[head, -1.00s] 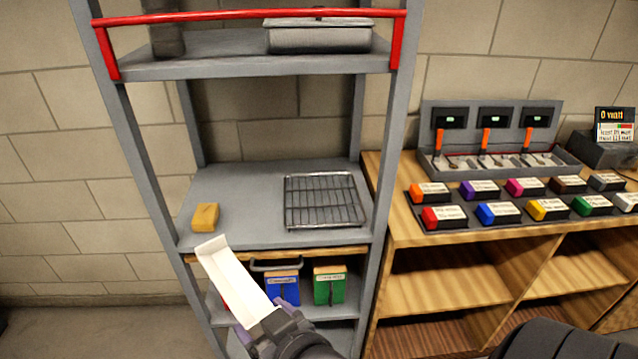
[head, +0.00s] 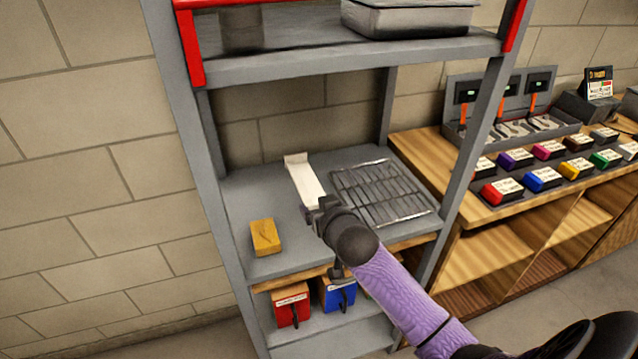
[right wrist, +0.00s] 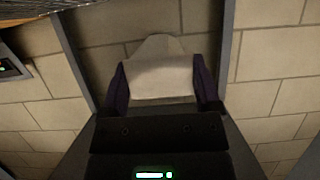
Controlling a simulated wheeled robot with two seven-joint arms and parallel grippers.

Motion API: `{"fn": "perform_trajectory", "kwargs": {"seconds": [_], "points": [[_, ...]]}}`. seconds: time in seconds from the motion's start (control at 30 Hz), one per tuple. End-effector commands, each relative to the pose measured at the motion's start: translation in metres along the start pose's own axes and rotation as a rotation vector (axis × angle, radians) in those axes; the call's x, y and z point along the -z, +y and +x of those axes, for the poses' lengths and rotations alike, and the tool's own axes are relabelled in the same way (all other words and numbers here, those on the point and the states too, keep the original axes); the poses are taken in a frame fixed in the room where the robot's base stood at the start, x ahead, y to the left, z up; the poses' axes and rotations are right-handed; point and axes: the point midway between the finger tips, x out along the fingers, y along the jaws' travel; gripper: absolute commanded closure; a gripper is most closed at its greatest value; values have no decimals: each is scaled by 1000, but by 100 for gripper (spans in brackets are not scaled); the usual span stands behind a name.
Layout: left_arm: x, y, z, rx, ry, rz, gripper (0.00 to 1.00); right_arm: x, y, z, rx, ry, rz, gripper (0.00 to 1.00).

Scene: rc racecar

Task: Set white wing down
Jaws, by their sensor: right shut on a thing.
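The white wing (head: 303,180) is a long pale piece with a raised end, over the middle shelf (head: 236,192) of the grey rack in the head view. My right gripper (head: 316,208) is shut on its near end. In the right wrist view the wing (right wrist: 160,78) sits between the two purple fingers of the right gripper (right wrist: 162,88). I cannot tell whether the wing touches the shelf. My left gripper is not in view.
A yellow block (head: 265,237) lies at the shelf's front left. A wire rack (head: 385,192) lies to the right of the wing. Red (head: 292,305) and blue (head: 337,293) boxes stand below. Rack posts flank the shelf. A wooden bench (head: 500,222) stands at the right.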

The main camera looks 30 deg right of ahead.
Motion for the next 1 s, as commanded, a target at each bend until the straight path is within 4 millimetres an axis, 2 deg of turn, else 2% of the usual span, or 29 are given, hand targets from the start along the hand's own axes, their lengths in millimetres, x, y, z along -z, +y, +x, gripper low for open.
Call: {"fn": "perform_trajectory", "kwargs": {"seconds": [0.07,0.2,0.37,0.53,0.83,0.87,0.93,1.0], "points": [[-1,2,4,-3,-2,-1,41,-5,4,7,-9,-3,3,77],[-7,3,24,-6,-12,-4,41,-42,4,22,-11,-7,3,77],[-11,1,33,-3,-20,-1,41,-63,4,30,-10,-4,2,77],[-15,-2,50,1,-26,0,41,-93,4,42,-8,-6,2,77],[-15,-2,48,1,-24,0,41,-93,4,42,-7,-2,2,77],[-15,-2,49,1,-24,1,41,-94,4,42,-8,-3,2,18],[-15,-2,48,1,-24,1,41,-93,4,42,-8,-2,2,3],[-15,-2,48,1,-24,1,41,-93,4,42,-8,-2,2,0]]}}
